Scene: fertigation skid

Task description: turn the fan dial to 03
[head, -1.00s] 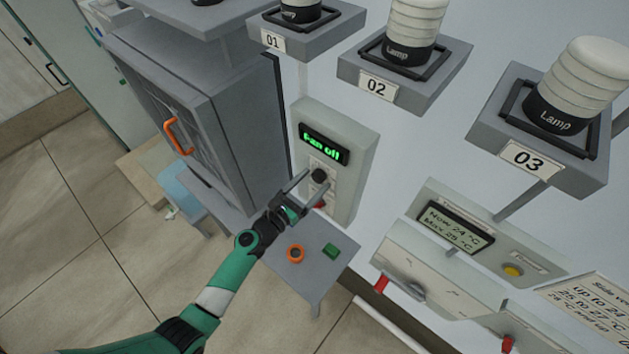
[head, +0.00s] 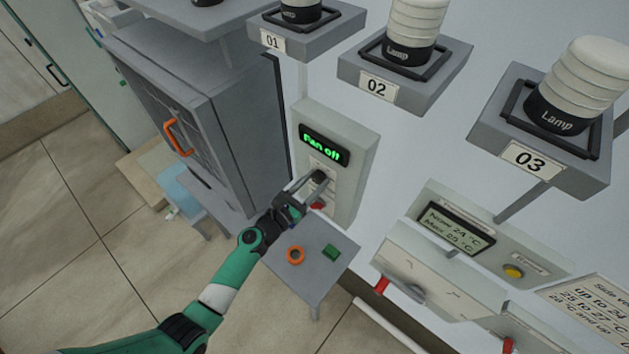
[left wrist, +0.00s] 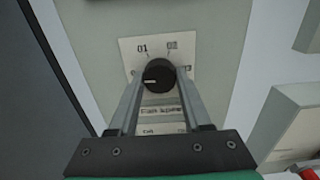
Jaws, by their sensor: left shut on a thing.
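The fan dial (head: 318,176) is a round black knob on a pale grey wall box, under a small display (head: 324,145) that reads "Fan off" in green. In the left wrist view the dial (left wrist: 158,76) sits on a white label plate (left wrist: 160,52) with "01" at upper left and another mark at upper right. A light pointer line on the knob points left. My left gripper (head: 312,184) is shut on the dial, one finger on each side of it (left wrist: 160,84). The lower part of the plate is partly hidden by the fingers. My right gripper is not in view.
A grey cabinet with an orange handle (head: 178,136) stands left of the box. A red part (head: 318,205) sits just below the dial. A small table (head: 318,278) below holds an orange ring and a green block. Lamps on shelves stand above right.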

